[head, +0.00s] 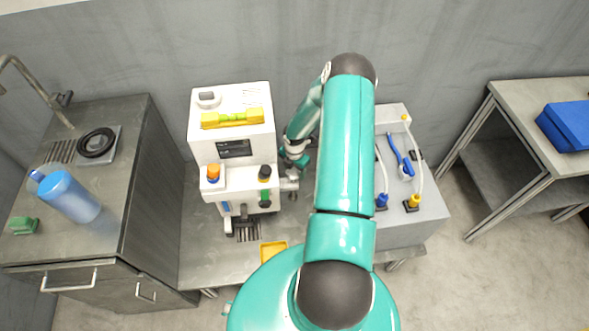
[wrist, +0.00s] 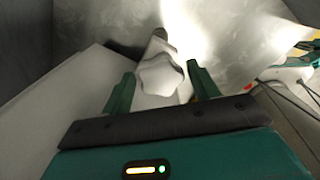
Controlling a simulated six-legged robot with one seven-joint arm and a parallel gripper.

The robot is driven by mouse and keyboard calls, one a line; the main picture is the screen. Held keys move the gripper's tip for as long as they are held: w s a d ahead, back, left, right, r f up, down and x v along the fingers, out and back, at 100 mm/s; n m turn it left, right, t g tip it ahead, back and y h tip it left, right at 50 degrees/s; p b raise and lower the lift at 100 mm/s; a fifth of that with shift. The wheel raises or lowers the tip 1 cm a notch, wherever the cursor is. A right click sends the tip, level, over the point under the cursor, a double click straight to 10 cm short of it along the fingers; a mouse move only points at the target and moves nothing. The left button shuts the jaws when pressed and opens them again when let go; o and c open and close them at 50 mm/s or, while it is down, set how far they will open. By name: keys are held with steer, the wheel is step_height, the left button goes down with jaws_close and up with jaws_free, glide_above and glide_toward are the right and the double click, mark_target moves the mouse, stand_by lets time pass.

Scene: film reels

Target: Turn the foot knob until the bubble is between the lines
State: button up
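The foot knob (wrist: 160,75) is a pale grey lobed knob on a short stem, seen in the wrist view just ahead of and between my gripper's two green fingers. My gripper (wrist: 163,84) is open, with a finger on either side of the knob. I cannot tell whether either finger touches it. In the head view my gripper (head: 292,172) is at the right side of the white machine (head: 205,142), low down. A yellow level (head: 232,119) lies on top of the machine. Its bubble and lines are too small to make out.
A grey box (head: 412,228) with tubes and a blue-handled brush (head: 399,155) stands right of my arm. A yellow tray (head: 272,250) lies in front of the machine. A sink counter with a blue bottle (head: 68,196) is at left. The machine's side wall is close to the gripper.

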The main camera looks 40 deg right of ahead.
steer(key=c, duration=0.6)
steer(key=shift+c, duration=0.2)
steer(key=shift+m, duration=0.4)
steer(key=m, duration=0.5)
steer(key=shift+s, duration=0.1)
steer(key=m, duration=0.6)
steer(key=shift+s, duration=0.1)
steer(key=o, duration=1)
